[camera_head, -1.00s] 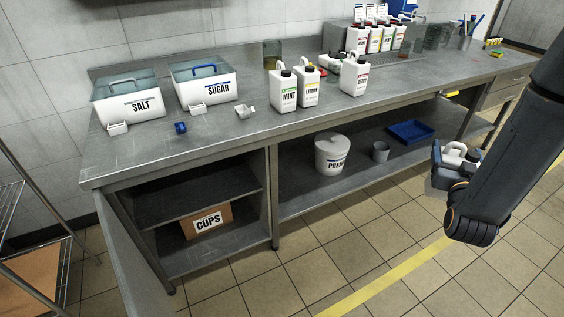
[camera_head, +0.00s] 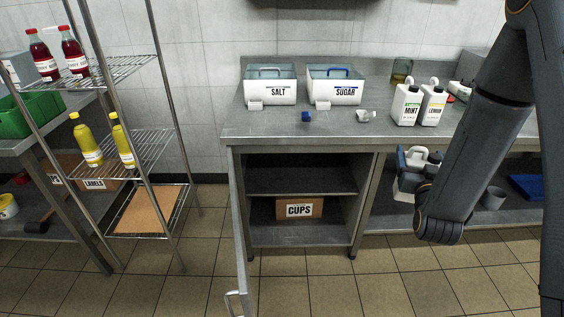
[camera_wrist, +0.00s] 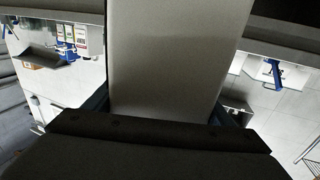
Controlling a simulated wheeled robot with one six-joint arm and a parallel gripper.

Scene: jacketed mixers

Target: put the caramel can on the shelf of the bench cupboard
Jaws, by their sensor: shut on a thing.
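A pale can (camera_head: 416,157) with a handle and cap is held by my gripper (camera_head: 408,176), partly hidden behind my arm; its label is not readable, so I cannot confirm it is caramel. In the wrist view its plain grey side (camera_wrist: 165,60) fills the middle between the jaws. My gripper is shut on it, in the air in front of the bench, right of the bench cupboard (camera_head: 372,205). The cupboard's door (camera_head: 241,225) stands open at the left. Its shelf (camera_head: 300,182) is bare; a CUPS box (camera_head: 299,208) sits on the floor of the cupboard below.
SALT (camera_head: 270,90) and SUGAR (camera_head: 335,90) tubs, a mint can (camera_head: 407,104) and a lemon can (camera_head: 432,105) stand on the bench top. A wire rack (camera_head: 125,150) with bottles is at the left. The floor before the cupboard is clear apart from the open door.

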